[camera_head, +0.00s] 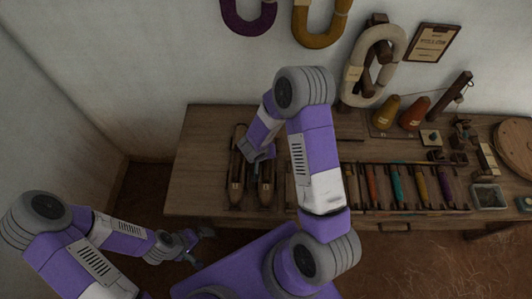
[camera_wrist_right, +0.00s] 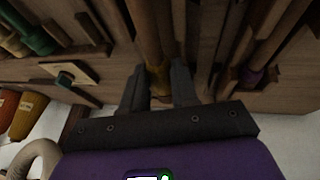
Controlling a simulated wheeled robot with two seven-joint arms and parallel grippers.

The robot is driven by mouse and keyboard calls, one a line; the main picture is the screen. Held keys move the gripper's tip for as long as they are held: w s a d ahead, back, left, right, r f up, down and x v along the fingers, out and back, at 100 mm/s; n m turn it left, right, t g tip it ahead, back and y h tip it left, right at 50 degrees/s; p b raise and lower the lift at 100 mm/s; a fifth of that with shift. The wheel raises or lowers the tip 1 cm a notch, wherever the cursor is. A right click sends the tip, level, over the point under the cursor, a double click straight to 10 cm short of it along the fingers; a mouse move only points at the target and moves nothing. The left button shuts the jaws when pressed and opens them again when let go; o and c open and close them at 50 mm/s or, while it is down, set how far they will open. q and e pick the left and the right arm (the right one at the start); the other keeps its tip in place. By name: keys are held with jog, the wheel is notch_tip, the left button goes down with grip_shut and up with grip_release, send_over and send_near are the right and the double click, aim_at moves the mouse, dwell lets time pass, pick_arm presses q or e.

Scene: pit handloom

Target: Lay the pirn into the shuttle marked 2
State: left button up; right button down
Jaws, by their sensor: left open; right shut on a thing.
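Two long wooden shuttles lie side by side at the left of the bench, a left one (camera_head: 237,188) and a right one (camera_head: 266,190). I cannot read a mark 2 on either. My right gripper (camera_head: 257,153) is above the far part of the right shuttle. In the right wrist view, the gripper (camera_wrist_right: 159,88) is shut on a slim brown and ochre thing, seemingly the pirn (camera_wrist_right: 160,76), over or in a shuttle; I cannot tell if it touches. The fingers hide part of it. My left gripper (camera_head: 197,247) is open and empty, low in front of the bench.
A rack (camera_head: 410,210) of several coloured pirns lies right of my right arm. Yarn cones (camera_head: 385,112), a white yarn hank (camera_head: 376,62) and small wooden blocks stand behind. The bench's left end (camera_head: 195,150) is clear.

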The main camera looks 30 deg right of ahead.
dwell(0.3)
jog(key=c, duration=0.8)
grip_release()
notch_tip(320, 180, up, 8)
jog(key=p, duration=0.9)
jog(key=shift+p, duration=0.3)
jog(key=shift+f, duration=0.1)
